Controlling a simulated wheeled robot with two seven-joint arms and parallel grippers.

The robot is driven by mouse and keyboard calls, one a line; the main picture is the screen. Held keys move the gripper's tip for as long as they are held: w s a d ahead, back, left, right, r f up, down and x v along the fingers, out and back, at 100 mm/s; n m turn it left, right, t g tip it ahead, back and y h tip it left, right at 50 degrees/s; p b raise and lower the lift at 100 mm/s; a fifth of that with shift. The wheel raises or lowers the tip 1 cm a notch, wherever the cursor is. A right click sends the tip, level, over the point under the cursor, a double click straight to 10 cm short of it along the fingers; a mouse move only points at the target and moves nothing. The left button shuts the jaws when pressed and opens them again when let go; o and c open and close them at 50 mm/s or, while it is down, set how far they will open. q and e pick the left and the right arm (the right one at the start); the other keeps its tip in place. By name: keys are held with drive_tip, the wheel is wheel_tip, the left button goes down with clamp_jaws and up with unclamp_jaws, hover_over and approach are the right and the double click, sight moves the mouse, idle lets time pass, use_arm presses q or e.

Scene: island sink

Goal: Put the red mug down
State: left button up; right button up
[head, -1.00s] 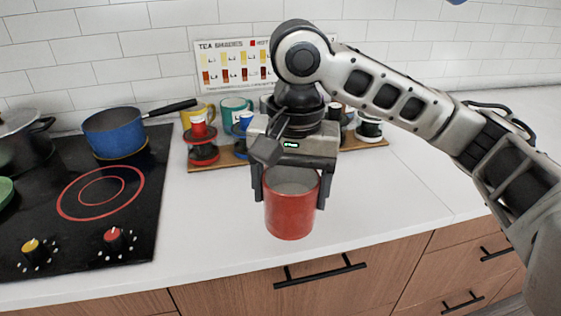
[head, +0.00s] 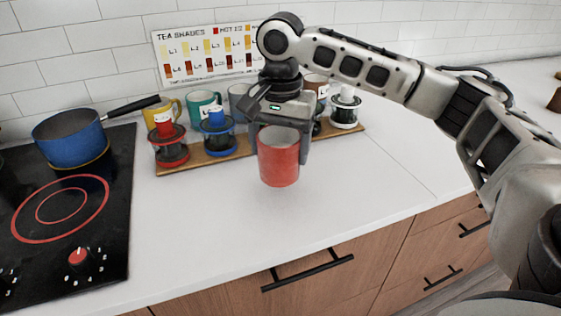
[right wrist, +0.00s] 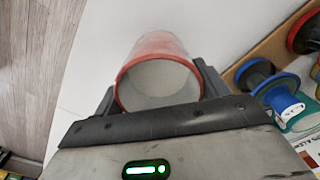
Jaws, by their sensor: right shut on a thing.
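The red mug (head: 279,165) is upright in the head view, in front of the wooden board. My right gripper (head: 282,150) is shut on it, with one finger on each side. In the right wrist view the mug (right wrist: 160,50) sits between the two fingers (right wrist: 157,98), and its pale inside looks empty. The mug is over the white counter (head: 330,205); I cannot tell whether its base touches the surface. My left gripper is not in view.
A wooden board (head: 190,161) behind the mug holds red (head: 171,152), blue (head: 218,142) and white-topped (head: 345,108) presses and several mugs. The cooktop (head: 112,235) with a blue pan (head: 70,137) is at left. The counter in front and to the right is clear.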

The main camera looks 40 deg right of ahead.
drive_tip(key=shift+w+d+f, duration=0.3)
drive_tip(key=shift+w+f, duration=0.05)
drive_tip(key=shift+f, duration=0.2)
drive_tip(key=f, duration=0.3)
drive_tip(key=shift+w+d, duration=0.3)
drive_tip(key=shift+f, duration=0.45)
drive_tip(key=shift+f, duration=0.1)
drive_tip(key=o, duration=1.2)
